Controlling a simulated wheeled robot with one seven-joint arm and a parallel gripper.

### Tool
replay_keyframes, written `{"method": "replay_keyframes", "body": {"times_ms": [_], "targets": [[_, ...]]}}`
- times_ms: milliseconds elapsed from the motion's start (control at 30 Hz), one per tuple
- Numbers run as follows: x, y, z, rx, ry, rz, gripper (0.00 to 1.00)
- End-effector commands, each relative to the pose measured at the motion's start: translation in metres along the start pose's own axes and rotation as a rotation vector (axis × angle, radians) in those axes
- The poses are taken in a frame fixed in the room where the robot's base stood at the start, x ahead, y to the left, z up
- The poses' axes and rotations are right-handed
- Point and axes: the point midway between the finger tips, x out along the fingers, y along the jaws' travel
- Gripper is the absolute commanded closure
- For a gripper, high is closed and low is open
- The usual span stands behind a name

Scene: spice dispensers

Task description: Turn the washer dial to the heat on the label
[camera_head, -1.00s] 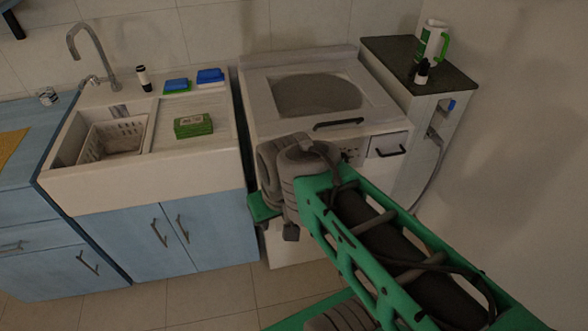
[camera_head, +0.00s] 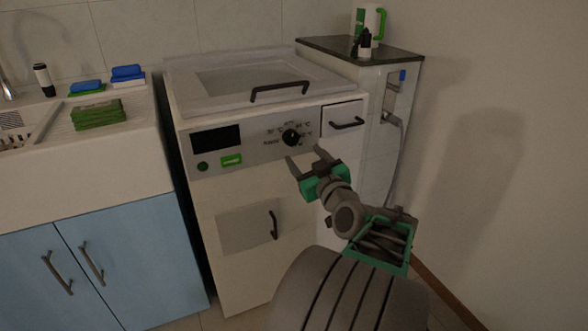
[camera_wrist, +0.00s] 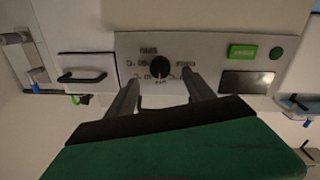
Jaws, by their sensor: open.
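The washer (camera_head: 235,235) is a white cabinet with a grey control panel (camera_head: 253,147) across its upper front. The round black dial (camera_head: 291,138) sits at the panel's right, ringed by small temperature markings that are hard to read. It also shows in the wrist view (camera_wrist: 160,68), where the image is upside down. My gripper (camera_head: 307,158) is open and empty, just in front of and below the dial. In the wrist view its two fingers (camera_wrist: 164,92) are spread either side of the dial, apparently short of touching it. No garment label can be made out.
A drawer with a black handle (camera_head: 346,124) is right of the dial. A lid handle (camera_head: 279,92) projects above it, and a door handle (camera_head: 273,225) below. A side cabinet (camera_head: 372,75) and wall stand at right. The sink counter (camera_head: 70,165) is at left.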

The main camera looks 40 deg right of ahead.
Motion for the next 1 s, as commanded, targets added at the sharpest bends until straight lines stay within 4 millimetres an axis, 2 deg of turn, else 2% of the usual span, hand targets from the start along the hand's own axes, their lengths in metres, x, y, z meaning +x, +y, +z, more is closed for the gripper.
{"method": "replay_keyframes", "body": {"times_ms": [300,433,733,1000], "targets": [[0.054,0.000,-0.002,-0.001,0.003,-0.001,0.38],[0.071,0.001,-0.003,-0.001,0.003,0.001,0.38],[0.075,0.002,-0.003,-0.001,0.002,0.003,0.38],[0.075,0.001,-0.003,0.000,0.002,0.003,0.60]]}}
